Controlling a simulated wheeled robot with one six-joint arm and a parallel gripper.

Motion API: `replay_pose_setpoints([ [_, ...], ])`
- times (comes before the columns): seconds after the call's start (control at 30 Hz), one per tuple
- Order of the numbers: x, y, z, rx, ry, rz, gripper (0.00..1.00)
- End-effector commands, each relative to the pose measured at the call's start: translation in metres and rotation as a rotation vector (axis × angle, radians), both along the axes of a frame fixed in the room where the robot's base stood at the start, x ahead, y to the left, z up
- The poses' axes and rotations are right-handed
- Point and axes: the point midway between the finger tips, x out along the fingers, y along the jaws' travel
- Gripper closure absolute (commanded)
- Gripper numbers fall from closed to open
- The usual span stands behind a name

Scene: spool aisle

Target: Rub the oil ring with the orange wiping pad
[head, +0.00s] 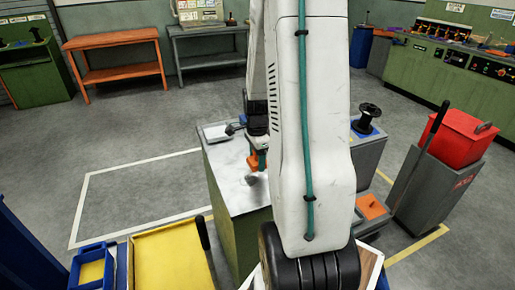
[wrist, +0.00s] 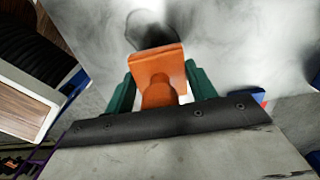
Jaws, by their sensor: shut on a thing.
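My gripper (head: 257,147) is shut on the orange wiping pad (head: 258,161), above the pale top of a green cabinet (head: 222,165). In the wrist view the two teal fingers of my gripper (wrist: 160,88) hold the stem of the orange wiping pad (wrist: 157,60) from both sides. The oil ring (wrist: 147,28) is a dark round mark on the pale, smudged top, just beyond the pad, which partly hides it. In the head view a dark smudge (head: 250,180) shows beside the pad. I cannot tell whether the pad touches the top.
A white tray (head: 216,132) lies at the cabinet top's far left corner. A black spool (head: 368,115) stands on a grey stand to the right. A yellow tray (head: 172,258) is at front left.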

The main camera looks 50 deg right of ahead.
Motion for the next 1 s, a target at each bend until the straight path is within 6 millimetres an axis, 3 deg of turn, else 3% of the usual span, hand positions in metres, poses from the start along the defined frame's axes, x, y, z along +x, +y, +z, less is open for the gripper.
replay_pose_setpoints([
  [0.43,0.001,0.002,0.037,0.000,0.000,0.003,0.78],
  [1.0,0.001,0.003,0.039,0.000,0.000,0.004,0.78],
])
